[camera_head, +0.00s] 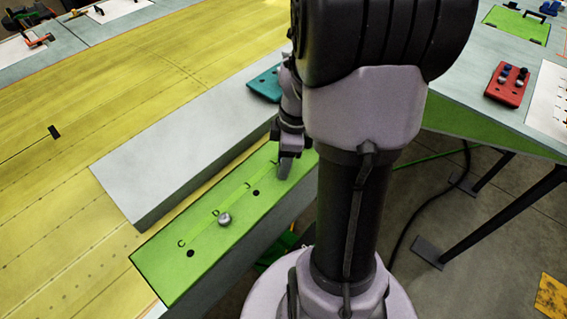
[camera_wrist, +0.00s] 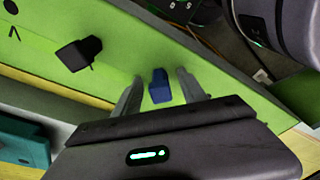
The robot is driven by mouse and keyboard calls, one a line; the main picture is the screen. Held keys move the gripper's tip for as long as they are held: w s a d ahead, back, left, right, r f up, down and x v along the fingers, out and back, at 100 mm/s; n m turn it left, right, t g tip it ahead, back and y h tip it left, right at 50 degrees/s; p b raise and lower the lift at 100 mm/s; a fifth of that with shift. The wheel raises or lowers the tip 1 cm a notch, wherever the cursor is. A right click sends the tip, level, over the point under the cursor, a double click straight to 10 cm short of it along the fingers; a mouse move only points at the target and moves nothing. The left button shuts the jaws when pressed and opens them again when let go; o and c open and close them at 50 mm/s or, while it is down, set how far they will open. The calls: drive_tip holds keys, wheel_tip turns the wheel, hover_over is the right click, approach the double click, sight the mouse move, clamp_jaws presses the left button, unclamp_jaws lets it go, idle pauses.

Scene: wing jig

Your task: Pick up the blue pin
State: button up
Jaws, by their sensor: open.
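The blue pin (camera_wrist: 160,86) stands on the green strip (camera_wrist: 125,60) in the wrist view. My gripper (camera_wrist: 159,78) is open, with one finger on each side of the pin. Gaps show between the pin and the fingers, so it is not clasped. In the head view my gripper (camera_head: 285,165) points down at the far end of the green strip (camera_head: 165,268). The blue pin does not show there, hidden by the gripper and arm.
A grey pin (camera_head: 224,219) stands by letter D, between open holes. A dark pin (camera_wrist: 78,54) stands left of my gripper in the wrist view. A teal block (camera_head: 264,84) lies beyond the gripper. A red block (camera_head: 508,84) holding several pins sits on the right table.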

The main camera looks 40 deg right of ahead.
clamp_jaws()
drive_tip(key=shift+r, duration=0.1)
drive_tip(key=shift+r, duration=0.25)
drive_tip(key=r, duration=0.1)
drive_tip(key=r+p, duration=0.1)
drive_tip(key=r, duration=0.1)
drive_tip(key=shift+s+r+p, duration=0.15)
drive_tip(key=shift+s+p, duration=0.15)
drive_tip(key=s+a+r+p, duration=0.1)
drive_tip(key=s, duration=1.4)
drive_tip(key=shift+s, duration=0.2)
